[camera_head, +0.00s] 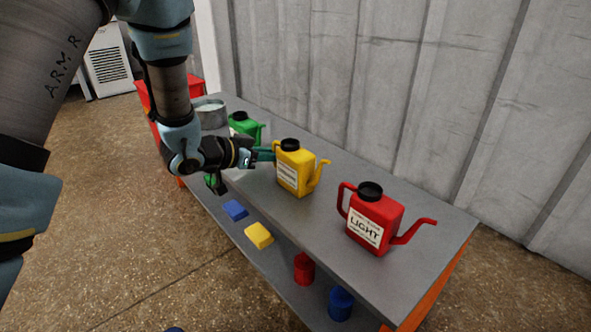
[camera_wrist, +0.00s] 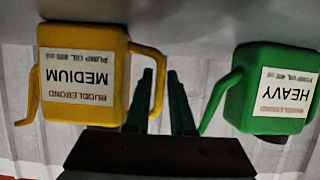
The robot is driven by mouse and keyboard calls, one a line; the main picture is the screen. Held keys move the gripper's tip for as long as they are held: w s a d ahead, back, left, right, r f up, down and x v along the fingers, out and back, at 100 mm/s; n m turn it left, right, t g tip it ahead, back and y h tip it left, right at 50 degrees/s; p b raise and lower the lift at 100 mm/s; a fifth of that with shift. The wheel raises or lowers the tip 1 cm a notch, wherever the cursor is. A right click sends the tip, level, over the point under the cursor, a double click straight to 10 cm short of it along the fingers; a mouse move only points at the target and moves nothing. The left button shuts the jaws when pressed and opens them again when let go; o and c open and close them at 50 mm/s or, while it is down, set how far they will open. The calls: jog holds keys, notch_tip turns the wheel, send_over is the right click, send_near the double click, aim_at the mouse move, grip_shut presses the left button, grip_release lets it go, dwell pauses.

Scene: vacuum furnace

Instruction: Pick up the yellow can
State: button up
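The yellow can (camera_head: 295,172) stands upright on the grey bench top, its spout to the right and a black cap on top. Its "MEDIUM" label shows upside down in the wrist view (camera_wrist: 85,75). My gripper (camera_head: 266,154) is at the can's left side, by its handle. In the wrist view my gripper's two dark green fingers (camera_wrist: 161,95) are apart. The handle is mostly hidden in the head view.
A green "HEAVY" can (camera_head: 243,128) stands close behind my gripper; its spout (camera_wrist: 218,100) is near the right finger. A red "LIGHT" can (camera_head: 373,222) stands to the right. A round metal container (camera_head: 210,113) is at the far end. Coloured blocks lie on the lower shelf (camera_head: 275,275).

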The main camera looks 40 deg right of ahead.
grip_shut()
dwell(0.3)
